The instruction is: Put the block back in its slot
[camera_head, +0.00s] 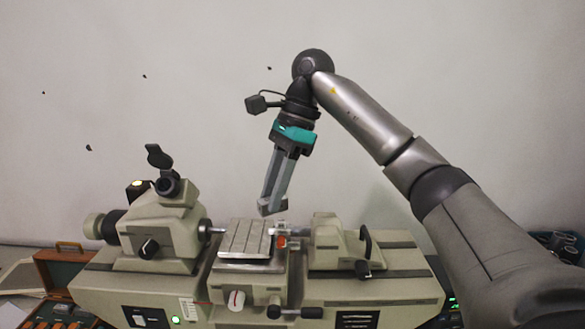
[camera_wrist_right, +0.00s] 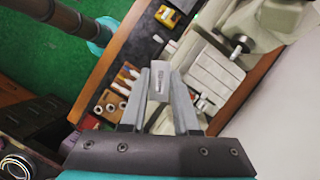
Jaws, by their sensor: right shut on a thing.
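My right gripper (camera_head: 273,206) hangs down above the machine's small grooved table, with its arm coming in from the right. In the right wrist view its two grey fingers (camera_wrist_right: 158,100) are shut on a small grey block (camera_wrist_right: 159,82), which sticks out past the fingertips. In the head view the block (camera_head: 272,205) shows at the fingertips, held clear above the grooved table (camera_head: 246,240). An open wooden case (camera_head: 65,254) with small pieces in it stands at the lower left. I cannot make out an empty slot. My left gripper is not in view.
The beige measuring machine has a headstock (camera_head: 160,235) on the left and a tailstock (camera_head: 337,243) on the right of the grooved table. In the wrist view several rings (camera_wrist_right: 111,107) and small tools lie on a dark surface with a wooden edge (camera_wrist_right: 118,52).

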